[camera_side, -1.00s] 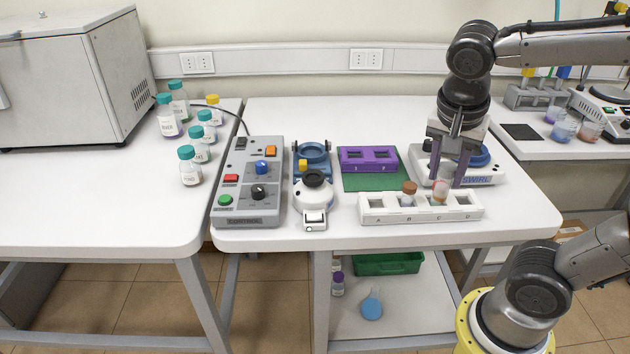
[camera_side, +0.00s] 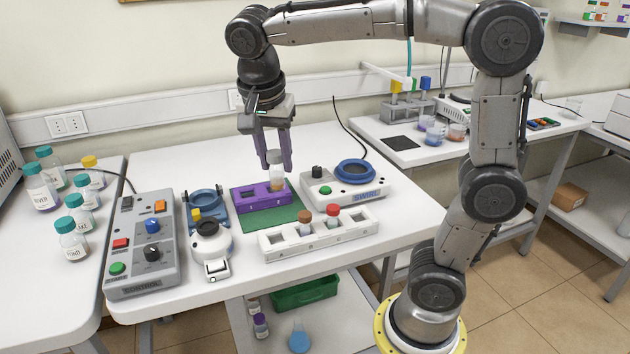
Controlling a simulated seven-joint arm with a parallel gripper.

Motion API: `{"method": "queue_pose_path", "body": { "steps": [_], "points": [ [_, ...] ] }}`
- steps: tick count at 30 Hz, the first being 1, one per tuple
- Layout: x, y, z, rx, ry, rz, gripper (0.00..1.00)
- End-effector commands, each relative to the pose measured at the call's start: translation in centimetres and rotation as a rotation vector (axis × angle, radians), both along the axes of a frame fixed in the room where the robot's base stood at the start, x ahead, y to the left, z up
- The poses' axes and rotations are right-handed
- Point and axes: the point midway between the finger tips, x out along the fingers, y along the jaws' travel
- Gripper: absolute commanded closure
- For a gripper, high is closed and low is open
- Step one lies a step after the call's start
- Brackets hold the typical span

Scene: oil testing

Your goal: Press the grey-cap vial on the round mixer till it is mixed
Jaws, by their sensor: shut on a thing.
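My gripper (camera_side: 277,165) is shut on the grey-cap vial (camera_side: 276,172), which is upright with amber contents. The vial is at the right slot of the purple rack (camera_side: 248,200). I cannot tell whether its base is inside the slot or just above it. Two devices have round tops: a small white one with a black cup (camera_side: 208,229) at the front left of the rack, and a wider white one with a blue ring (camera_side: 355,171) at the right. The vial is apart from both.
A white rack (camera_side: 285,248) in front holds a brown-capped vial (camera_side: 305,222) and a red-capped vial (camera_side: 333,215). A grey control box (camera_side: 138,270) and teal-capped bottles (camera_side: 72,240) are at the left. A green mat (camera_side: 268,219) borders the purple rack.

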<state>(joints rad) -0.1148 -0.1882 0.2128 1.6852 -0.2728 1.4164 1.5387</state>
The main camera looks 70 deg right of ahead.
Motion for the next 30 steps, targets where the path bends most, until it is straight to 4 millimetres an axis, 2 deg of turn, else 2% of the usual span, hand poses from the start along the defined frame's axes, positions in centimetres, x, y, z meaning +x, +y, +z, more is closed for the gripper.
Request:
{"method": "queue_pose_path", "body": {
  "steps": [1,3,9,15,18,30],
  "points": [
    [2.0,0.3,0.2,-0.001,0.004,0.001,1.00],
    [4.4,0.7,0.5,0.000,0.002,0.001,1.00],
    [10.9,1.7,-0.4,-0.001,0.004,0.003,1.00],
    [15.4,2.6,-3.0,-0.001,0.003,0.006,1.00],
    [16.3,2.8,-4.5,0.000,0.001,0.009,1.00],
    [16.4,2.8,-7.3,-0.001,0.001,0.010,1.00]
  ]
}}
